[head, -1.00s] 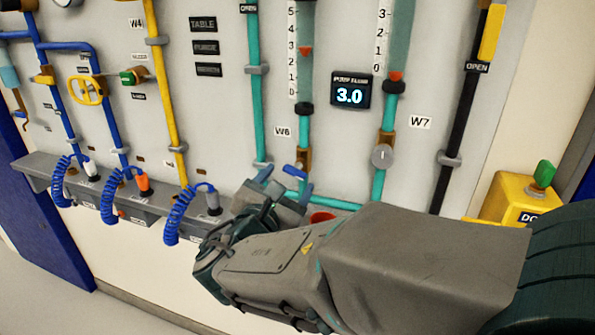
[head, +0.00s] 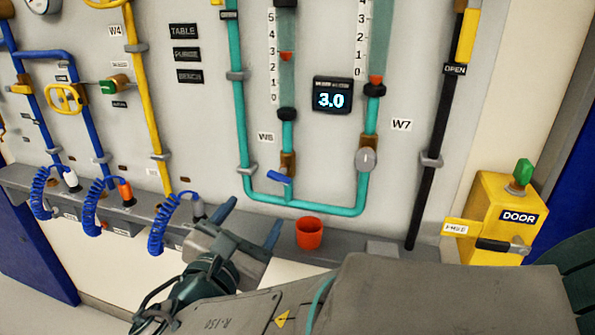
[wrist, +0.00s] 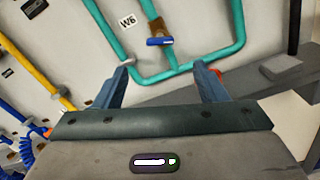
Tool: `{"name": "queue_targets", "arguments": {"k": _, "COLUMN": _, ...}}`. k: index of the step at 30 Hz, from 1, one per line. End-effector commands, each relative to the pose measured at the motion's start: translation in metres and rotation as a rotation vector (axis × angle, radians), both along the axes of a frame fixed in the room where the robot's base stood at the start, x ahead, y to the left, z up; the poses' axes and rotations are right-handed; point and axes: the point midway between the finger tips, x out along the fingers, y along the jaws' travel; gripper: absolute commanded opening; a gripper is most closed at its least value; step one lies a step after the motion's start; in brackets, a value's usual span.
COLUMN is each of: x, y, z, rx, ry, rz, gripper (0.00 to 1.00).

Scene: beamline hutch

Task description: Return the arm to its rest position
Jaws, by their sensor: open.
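My gripper (head: 249,222) is open and empty in the head view, its two blue-grey fingers apart in front of the grey ledge. My arm reaches in from the lower right. In the wrist view my gripper (wrist: 163,85) shows its fingers spread, with the wall panel and teal pipes beyond. The blue valve handle (head: 280,176) under the W6 label is clear of the fingers; it also shows in the wrist view (wrist: 160,42).
An orange-red cup (head: 309,234) stands on the ledge (head: 345,250) right of the fingers. Coiled blue hoses (head: 165,225) hang at left. A yellow DOOR box (head: 490,215) with a green knob is at right. A display (head: 332,96) reads 3.0.

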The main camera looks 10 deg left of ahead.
Motion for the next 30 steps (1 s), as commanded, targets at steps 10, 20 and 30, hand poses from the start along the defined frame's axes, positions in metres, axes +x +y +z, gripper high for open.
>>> {"name": "queue_targets", "arguments": {"k": 10, "x": 0.041, "y": -0.121, "z": -0.020, "rx": 0.257, "ry": 0.236, "rz": -0.371, "gripper": 0.65}}
{"name": "queue_targets", "arguments": {"k": 20, "x": 0.015, "y": -0.257, "z": -0.057, "rx": 0.838, "ry": 0.452, "rz": -0.944, "gripper": 0.65}}
{"name": "queue_targets", "arguments": {"k": 30, "x": -0.037, "y": -0.307, "z": -0.067, "rx": 1.601, "ry": 0.410, "rz": -1.462, "gripper": 0.65}}
